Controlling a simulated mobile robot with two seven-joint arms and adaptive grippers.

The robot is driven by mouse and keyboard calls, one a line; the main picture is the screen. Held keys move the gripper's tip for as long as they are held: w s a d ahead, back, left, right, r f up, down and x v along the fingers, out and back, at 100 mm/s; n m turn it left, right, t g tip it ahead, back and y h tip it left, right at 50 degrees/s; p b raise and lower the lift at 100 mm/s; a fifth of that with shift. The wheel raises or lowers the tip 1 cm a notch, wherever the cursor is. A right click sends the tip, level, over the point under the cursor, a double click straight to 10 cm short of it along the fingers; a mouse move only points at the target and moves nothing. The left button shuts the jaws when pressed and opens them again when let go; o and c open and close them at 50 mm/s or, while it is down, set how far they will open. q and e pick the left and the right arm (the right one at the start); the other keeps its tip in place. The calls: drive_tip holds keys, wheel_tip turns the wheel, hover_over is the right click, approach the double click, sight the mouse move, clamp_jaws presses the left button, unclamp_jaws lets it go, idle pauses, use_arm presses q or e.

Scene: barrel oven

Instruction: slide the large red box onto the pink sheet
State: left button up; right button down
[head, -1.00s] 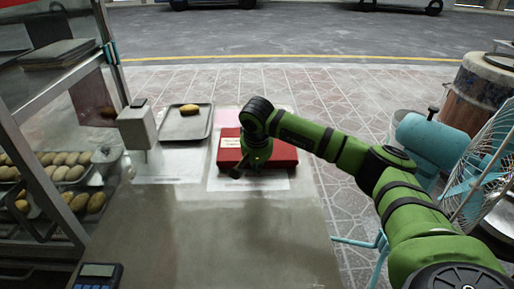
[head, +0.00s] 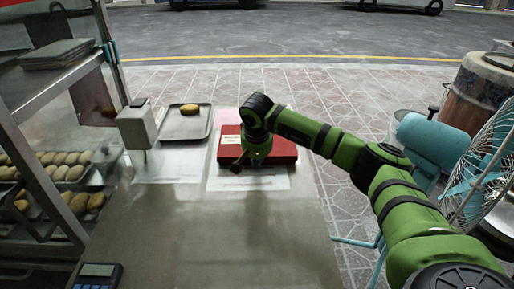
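The large red box (head: 284,152) lies flat on the table, with a pale label on its top left part. The pink sheet (head: 230,117) shows behind the box, partly hidden by the box and my arm. My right gripper (head: 239,169) is at the box's front edge, pointing down beside or against it. The wrist hides its fingers, so I cannot tell if it is open or touching the box. My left gripper is not in view.
White papers lie in front of the box (head: 250,184) and to its left (head: 170,167). A metal tray (head: 186,127) with a bread roll and a white dispenser-like device (head: 137,126) stand left of it. A calculator (head: 98,277) lies at the front left.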

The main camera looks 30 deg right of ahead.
drive_tip(key=shift+w+d, duration=0.6)
drive_tip(key=shift+w, duration=0.3)
drive_tip(key=shift+w+d, duration=0.1)
drive_tip(key=shift+w, duration=0.05)
drive_tip(key=shift+w+d+b, duration=0.2)
drive_tip(key=shift+w+d, duration=0.3)
drive_tip(key=shift+w, duration=0.3)
drive_tip(key=shift+w+d+b, duration=0.15)
drive_tip(key=shift+w+d, duration=0.35)
drive_tip(key=shift+w, duration=0.25)
